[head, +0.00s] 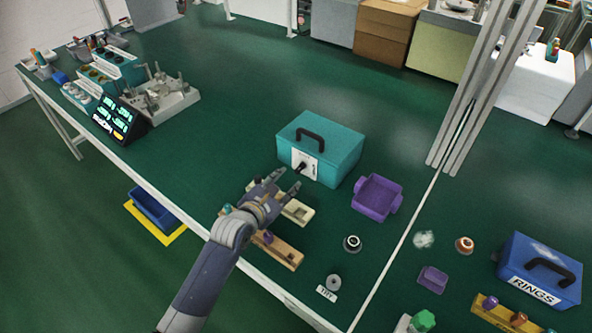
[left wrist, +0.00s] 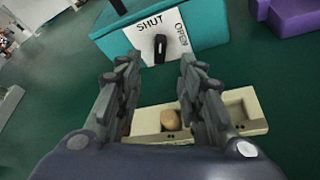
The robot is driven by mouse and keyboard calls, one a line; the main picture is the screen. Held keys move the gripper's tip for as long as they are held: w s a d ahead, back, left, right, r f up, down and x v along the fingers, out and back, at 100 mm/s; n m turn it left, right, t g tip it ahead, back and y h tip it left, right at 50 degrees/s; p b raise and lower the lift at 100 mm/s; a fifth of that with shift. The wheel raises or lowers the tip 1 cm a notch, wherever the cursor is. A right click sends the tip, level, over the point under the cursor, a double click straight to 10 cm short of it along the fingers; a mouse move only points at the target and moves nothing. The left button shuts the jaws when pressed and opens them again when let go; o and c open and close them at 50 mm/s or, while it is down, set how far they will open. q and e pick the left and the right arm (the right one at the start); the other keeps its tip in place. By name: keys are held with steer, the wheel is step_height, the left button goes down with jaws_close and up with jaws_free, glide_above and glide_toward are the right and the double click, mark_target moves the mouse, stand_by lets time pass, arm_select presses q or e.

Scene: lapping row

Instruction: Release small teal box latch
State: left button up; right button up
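The teal box (head: 338,158) stands on the green bench with a black handle on its lid. Its front has a white latch plate (head: 296,159) with a black latch knob (head: 301,167). In the left wrist view the knob (left wrist: 160,48) stands about upright, below the word SHUT; OPEN is at the plate's right. My left gripper (head: 289,181) is open and empty in front of the plate. In the left wrist view its fingers (left wrist: 158,70) are apart, either side of the knob's line but short of it. My right gripper is not in view.
A cream tray (left wrist: 245,110) with a tan round piece lies below my left gripper. A purple tray (head: 376,198) stands right of the box, and a wooden peg block (head: 279,251) lies near the front edge. A blue RINGS box (head: 540,268) is far right. Bench behind the teal box is clear.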

mark_target(298, 171)
arm_select(q)
steer(key=x, duration=0.4)
steer(key=shift+w+f, duration=0.15)
steer(key=shift+w, duration=0.1)
steer(key=x, duration=0.3)
steer(key=shift+w+d, duration=0.15)
steer(key=shift+w+f, duration=0.1)
steer(key=shift+w, duration=0.05)
steer(key=shift+d, duration=0.1)
jaws_close()
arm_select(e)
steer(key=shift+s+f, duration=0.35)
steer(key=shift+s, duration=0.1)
